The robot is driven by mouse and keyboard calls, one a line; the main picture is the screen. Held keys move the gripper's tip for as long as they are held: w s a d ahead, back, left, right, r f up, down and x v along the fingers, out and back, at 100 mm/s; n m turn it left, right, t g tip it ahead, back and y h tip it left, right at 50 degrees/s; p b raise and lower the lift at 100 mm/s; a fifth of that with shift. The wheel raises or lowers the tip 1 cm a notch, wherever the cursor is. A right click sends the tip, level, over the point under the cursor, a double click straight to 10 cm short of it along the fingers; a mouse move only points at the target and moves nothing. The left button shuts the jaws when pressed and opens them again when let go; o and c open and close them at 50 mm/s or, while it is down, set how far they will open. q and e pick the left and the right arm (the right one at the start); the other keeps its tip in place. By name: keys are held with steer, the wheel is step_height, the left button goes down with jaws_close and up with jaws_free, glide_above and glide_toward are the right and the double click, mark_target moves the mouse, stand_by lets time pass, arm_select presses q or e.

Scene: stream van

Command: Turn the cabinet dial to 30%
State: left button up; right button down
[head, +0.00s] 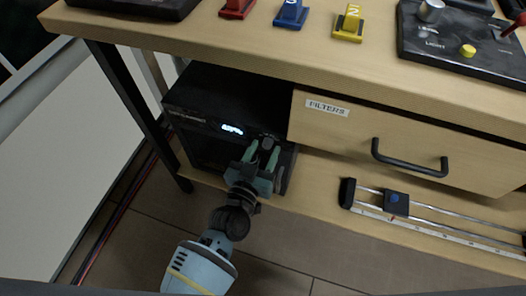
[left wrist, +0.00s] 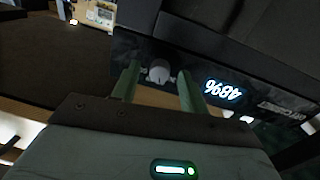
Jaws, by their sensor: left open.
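The dark cabinet (head: 185,95) stands on the low shelf under the table. Its lit display (head: 232,129) shows upside down in the left wrist view (left wrist: 224,90) and seems to read 48%. The dial is a small light-grey knob (left wrist: 158,71) on the cabinet's front, beside the display. My left gripper (head: 263,152) is open at the cabinet front. In the left wrist view its green fingers (left wrist: 157,80) stand one on each side of the knob, with gaps showing. In the head view the gripper mostly hides the dial. My right gripper is not in view.
The FILTERS drawer (head: 345,130) with a black handle (head: 410,160) is right of the cabinet. A slider rail (head: 450,222) lies on the shelf at the right. The tabletop (head: 250,45) above holds coloured switches and a control panel (head: 465,45). A table leg (head: 135,105) stands left.

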arm_select(q)
steer(key=shift+c, duration=0.3)
jaws_close()
